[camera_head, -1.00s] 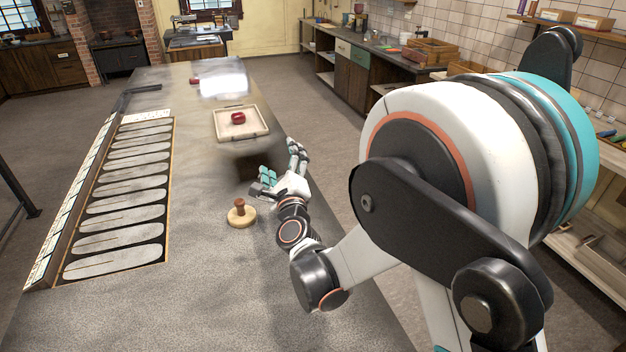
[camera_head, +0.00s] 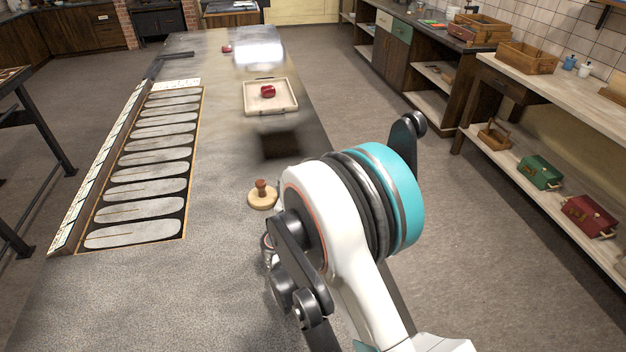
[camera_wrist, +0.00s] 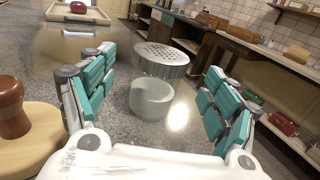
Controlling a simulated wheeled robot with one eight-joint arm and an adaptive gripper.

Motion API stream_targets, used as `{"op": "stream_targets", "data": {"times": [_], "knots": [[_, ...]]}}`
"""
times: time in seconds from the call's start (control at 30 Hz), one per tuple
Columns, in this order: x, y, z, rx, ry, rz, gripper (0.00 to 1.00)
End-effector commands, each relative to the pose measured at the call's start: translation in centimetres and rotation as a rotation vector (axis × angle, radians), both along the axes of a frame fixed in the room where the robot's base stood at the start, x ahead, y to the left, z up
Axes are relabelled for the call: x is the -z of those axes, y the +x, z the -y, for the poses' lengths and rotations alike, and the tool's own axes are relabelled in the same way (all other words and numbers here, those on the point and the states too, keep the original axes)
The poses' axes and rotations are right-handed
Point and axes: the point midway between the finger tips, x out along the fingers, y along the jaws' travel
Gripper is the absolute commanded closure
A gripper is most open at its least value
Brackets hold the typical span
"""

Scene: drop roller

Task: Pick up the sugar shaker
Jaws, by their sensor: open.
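The sugar shaker shows in the wrist view as a clear glass body (camera_wrist: 152,97) under a perforated metal lid (camera_wrist: 162,54). It stands on the counter between and a little beyond the teal-padded fingers of my gripper (camera_wrist: 157,105). The fingers are spread wide, one on each side, with visible gaps to the shaker. In the head view my own arm covers the gripper, and I cannot make out the shaker there.
A round wooden piece with a knob (camera_head: 262,196) stands close left of my gripper; it also shows in the wrist view (camera_wrist: 14,112). A shallow tray (camera_head: 292,109) with a red object (camera_head: 268,91) lies farther back. The counter's left side holds a slatted panel (camera_head: 140,211).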

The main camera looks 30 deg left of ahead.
Motion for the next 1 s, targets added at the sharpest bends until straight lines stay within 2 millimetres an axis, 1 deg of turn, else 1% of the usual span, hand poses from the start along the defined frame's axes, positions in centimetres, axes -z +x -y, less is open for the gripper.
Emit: {"op": "stream_targets", "data": {"times": [0.03,0.27,0.47,0.6,0.83,0.87,0.9,0.97,1.0], "knots": [[0.0,0.5,0.0,0.001,0.0,0.0,0.2],[0.1,1.6,-0.3,-0.001,-0.001,0.0,0.2],[0.5,4.2,-0.8,0.001,-0.001,0.0,0.2],[0.4,5.8,-1.2,0.001,-0.001,0.001,0.2],[0.3,6.0,-1.3,-0.001,-0.001,0.001,0.2],[0.3,6.0,-1.3,-0.001,-0.001,0.001,0.24],[0.3,6.0,-1.3,-0.001,-0.001,0.001,0.33],[0.3,6.0,-1.3,-0.001,-0.001,0.001,0.47],[0.3,6.0,-1.3,-0.001,-0.001,0.001,0.56]]}}
